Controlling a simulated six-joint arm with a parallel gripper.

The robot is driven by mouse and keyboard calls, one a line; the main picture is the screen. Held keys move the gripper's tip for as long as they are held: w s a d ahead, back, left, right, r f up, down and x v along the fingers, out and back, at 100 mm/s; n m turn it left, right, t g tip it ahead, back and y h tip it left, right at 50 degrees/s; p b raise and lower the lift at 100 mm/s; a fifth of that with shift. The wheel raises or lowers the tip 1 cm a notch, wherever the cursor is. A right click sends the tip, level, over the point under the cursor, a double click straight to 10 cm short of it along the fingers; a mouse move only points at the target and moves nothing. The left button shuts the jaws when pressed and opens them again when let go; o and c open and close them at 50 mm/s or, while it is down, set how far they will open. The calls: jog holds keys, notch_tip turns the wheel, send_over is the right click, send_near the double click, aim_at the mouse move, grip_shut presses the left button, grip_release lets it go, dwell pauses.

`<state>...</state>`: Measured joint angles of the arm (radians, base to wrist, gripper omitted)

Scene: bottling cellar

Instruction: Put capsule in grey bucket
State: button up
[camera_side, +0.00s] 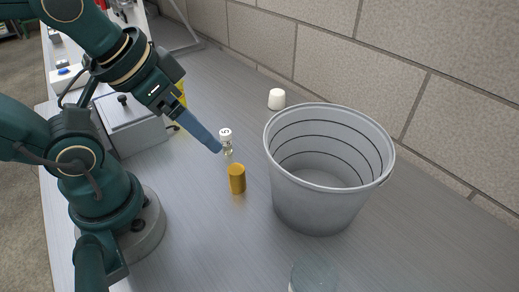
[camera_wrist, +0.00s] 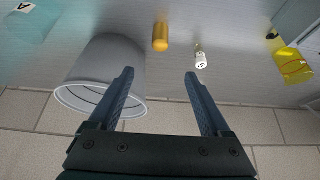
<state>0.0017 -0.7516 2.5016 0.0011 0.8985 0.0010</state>
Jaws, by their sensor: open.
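The capsule (camera_side: 237,180) is a small gold cylinder standing upright on the grey metal bench, to the left of the bucket. It also shows in the wrist view (camera_wrist: 160,38), at the top middle, beyond the gap between my fingers. The grey bucket (camera_side: 300,206) stands upright with its open top up, and I see nothing inside. It also shows in the wrist view (camera_wrist: 95,68), left of my fingers. My gripper (camera_side: 219,150) is open and empty, with its blue fingers above and to the left of the capsule. Both fingers are spread apart in the wrist view (camera_wrist: 159,75).
A small clear vial (camera_side: 226,139) with a white numbered cap stands just behind the capsule. A white stopper (camera_side: 277,99) stands near the block wall. A clear bluish cup (camera_side: 315,278) is at the front.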

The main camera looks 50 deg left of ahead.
jog(key=n+g, duration=0.3)
send_near(236, 169)
jog(key=shift+w+f, duration=0.15)
jog(key=shift+f, duration=0.45)
jog(key=f, duration=0.1)
jog(key=w+f+n+g, duration=0.1)
jog(key=f, duration=0.1)
jog(key=f+g, duration=0.1)
jog(key=f, duration=0.1)
jog(key=shift+w, duration=0.4)
jog(key=shift+f+n+g, duration=0.3)
jog(key=shift+f, duration=2.55)
jog(key=c, duration=0.8)
